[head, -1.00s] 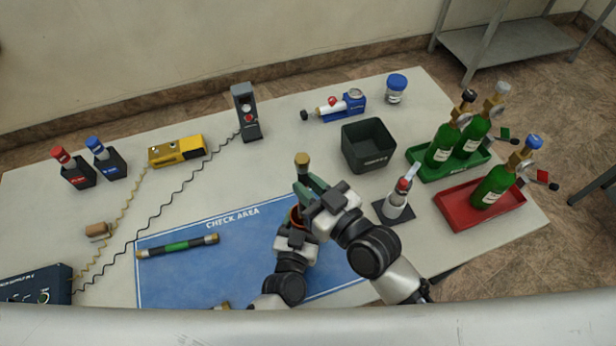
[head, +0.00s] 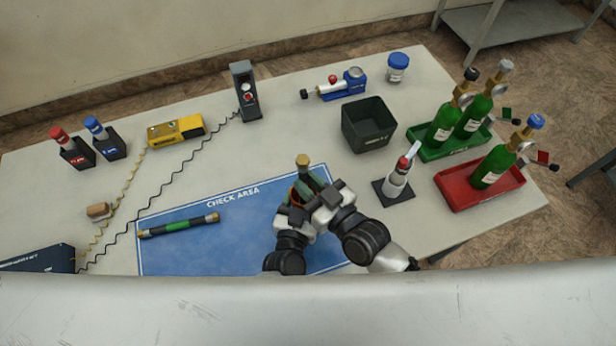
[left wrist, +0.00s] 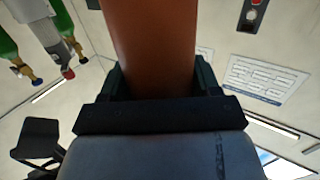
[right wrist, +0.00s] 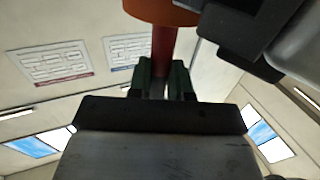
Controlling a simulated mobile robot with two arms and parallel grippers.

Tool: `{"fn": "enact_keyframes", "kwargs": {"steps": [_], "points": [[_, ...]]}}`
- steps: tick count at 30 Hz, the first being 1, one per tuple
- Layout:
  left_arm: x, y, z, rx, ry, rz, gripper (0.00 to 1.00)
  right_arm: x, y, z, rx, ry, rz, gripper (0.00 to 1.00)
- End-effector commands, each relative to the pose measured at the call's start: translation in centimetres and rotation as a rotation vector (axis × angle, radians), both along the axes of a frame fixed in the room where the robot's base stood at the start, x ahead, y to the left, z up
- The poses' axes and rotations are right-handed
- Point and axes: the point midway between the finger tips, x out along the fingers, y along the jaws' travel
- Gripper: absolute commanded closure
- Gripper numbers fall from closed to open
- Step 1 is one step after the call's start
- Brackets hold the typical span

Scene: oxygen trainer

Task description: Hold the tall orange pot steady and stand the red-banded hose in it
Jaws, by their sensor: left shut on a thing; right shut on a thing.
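The tall orange pot (left wrist: 155,45) is between the fingers of my left gripper (left wrist: 160,78), which is shut on it. In the head view only a sliver of the pot (head: 292,194) shows behind my grippers. My right gripper (right wrist: 163,75) is shut on the red-banded hose (right wrist: 163,45). The red band runs from the fingers to the pot's orange rim (right wrist: 160,10), and the hose looks to be in the pot's mouth. The hose's brass end (head: 303,160) points up in the head view. Its lower end is hidden, so I cannot tell whether it rests on the bottom.
A green-banded hose (head: 178,226) lies on the blue check-area mat (head: 240,240). A yellow device (head: 175,132) lies at the back left.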

Motion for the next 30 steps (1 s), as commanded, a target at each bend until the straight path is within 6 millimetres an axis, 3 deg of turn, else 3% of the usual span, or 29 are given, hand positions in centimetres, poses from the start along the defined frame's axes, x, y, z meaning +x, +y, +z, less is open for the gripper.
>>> {"fn": "enact_keyframes", "kwargs": {"steps": [11, 12, 18, 30], "points": [[0.0, 0.0, 0.0, 0.0, 0.0, 0.0, 0.61, 0.0, 0.0, -0.2, 0.0, -0.001, 0.0, 1.0], [0.0, 0.0, 0.0, 0.0, 0.0, 0.0, 0.61, 0.0, 0.0, -0.2, 0.001, -0.002, 0.0, 0.78], [0.0, 0.0, 0.0, 0.0, -0.001, 0.0, 0.61, 0.0, 0.0, -0.2, 0.0, -0.001, 0.0, 0.51], [0.0, 0.0, 0.0, 0.0, 0.0, 0.0, 0.61, -1.0, -0.9, -0.4, -0.003, 0.001, 0.0, 0.51]]}}
